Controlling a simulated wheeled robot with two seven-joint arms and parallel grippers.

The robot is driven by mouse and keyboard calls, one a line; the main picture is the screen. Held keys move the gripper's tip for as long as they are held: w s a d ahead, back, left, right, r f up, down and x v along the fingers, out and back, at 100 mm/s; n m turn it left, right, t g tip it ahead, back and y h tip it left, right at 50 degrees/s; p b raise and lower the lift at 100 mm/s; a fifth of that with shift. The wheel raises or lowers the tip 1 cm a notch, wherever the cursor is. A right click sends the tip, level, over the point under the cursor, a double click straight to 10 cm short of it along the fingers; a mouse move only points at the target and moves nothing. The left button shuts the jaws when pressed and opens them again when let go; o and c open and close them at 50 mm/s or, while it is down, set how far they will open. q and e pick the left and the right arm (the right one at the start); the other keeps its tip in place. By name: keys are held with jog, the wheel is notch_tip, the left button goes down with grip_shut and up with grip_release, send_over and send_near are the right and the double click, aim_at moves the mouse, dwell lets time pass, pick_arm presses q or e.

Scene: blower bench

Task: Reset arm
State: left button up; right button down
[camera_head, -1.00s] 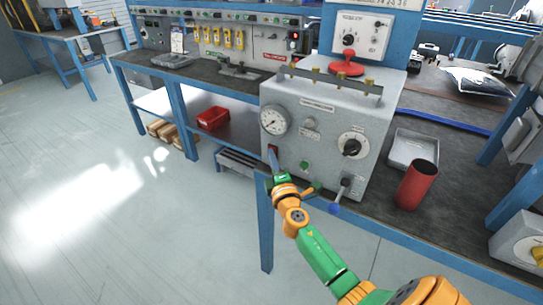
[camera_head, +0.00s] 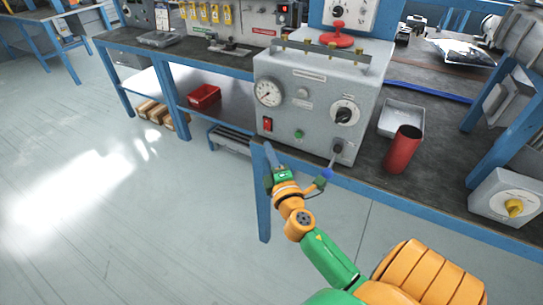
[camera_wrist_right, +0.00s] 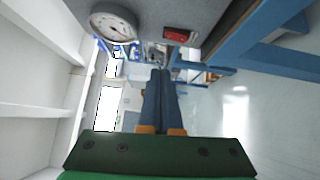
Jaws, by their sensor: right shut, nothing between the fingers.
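My right arm, green and orange, reaches up from the bottom right in the head view. Its gripper (camera_head: 268,156) is shut and empty, with blue-grey fingers just in front of the bench's front edge, below the red switch (camera_head: 267,125) on the grey control box (camera_head: 309,98). In the right wrist view the two fingers (camera_wrist_right: 160,78) lie side by side, closed together. The red switch (camera_wrist_right: 181,35) and the round gauge (camera_wrist_right: 113,27) show beyond them. My left gripper is not in view.
A red cylinder (camera_head: 403,149) and grey tray (camera_head: 402,118) stand right. Floor at left is clear.

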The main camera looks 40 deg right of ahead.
jog(key=v, duration=0.2)
jog(key=shift+s+a+r, duration=0.2)
jog(key=shift+r, duration=0.05)
jog(key=s+a+f+m+g+y+p, duration=0.2)
jog(key=s+a+f+g, duration=0.15)
jog(key=f, duration=0.75)
jog(key=s+a+f+m+g+y+p, duration=0.2)
jog(key=s+f+g, duration=0.2)
jog(key=f, duration=0.7)
jog(key=s+a+f+m+g+y+p, duration=0.1)
jog(key=s+a+f+m+g, duration=0.1)
jog(key=s, duration=0.7)
jog(key=s+a+f+m+g+y+p, duration=0.1)
jog(key=s+a+f+m+g, duration=0.1)
jog(key=s+f, duration=0.5)
jog(key=s+a+f+m+g+y+p, duration=0.1)
jog(key=s+a+f+m+g, duration=0.1)
jog(key=s, duration=0.9)
notch_tip(320, 180, down, 3)
jog(key=m+g, duration=0.1)
jog(key=g, duration=0.1)
jog(key=shift+a+m+g, duration=0.3)
jog(key=shift+g, duration=0.05)
jog(key=shift+r, duration=0.1)
